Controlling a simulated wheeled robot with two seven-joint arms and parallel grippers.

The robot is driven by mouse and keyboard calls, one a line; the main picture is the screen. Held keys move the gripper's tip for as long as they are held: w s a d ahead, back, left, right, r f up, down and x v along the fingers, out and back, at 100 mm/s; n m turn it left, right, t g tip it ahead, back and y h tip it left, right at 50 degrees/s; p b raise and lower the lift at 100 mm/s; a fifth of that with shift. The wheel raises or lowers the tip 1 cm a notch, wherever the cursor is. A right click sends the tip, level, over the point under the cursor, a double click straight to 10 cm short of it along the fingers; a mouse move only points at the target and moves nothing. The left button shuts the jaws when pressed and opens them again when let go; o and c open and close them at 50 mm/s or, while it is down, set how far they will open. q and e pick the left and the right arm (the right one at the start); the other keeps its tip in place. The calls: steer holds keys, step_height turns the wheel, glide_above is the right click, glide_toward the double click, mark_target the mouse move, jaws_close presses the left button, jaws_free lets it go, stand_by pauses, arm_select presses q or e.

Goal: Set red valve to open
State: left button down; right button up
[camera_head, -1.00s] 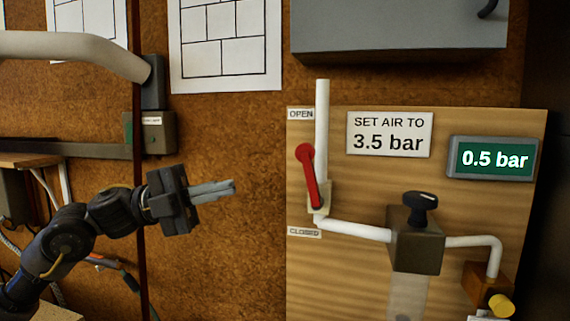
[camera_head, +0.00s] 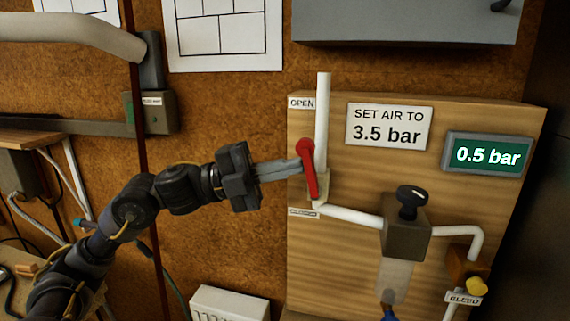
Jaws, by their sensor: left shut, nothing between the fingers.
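The red valve (camera_head: 309,168) is a red lever on the white pipe at the left of the wooden panel (camera_head: 340,260). Its lever points up and leans slightly left, its knob end near the OPEN label (camera_head: 302,103). A lower label (camera_head: 304,213) sits below it, too blurred to read. My left gripper (camera_head: 298,166) is shut and empty. Its fingertips reach the left side of the red lever; whether they touch it I cannot tell. My right gripper is not in view.
A sign (camera_head: 388,128) reads "SET AIR TO 3.5 bar" and a green display (camera_head: 487,156) reads 0.5 bar. A regulator with a black knob (camera_head: 411,200) stands right of the valve. A grey box (camera_head: 400,25) juts out above. A white box (camera_head: 229,303) is below.

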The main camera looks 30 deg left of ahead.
arm_select(q)
steer(key=p, duration=0.2)
steer(key=d+y+p, duration=0.1)
steer(key=shift+w+d+r+g+p, duration=0.1)
steer(key=shift+w+r+g+p, duration=0.15)
steer(key=shift+r+g+p, duration=0.1)
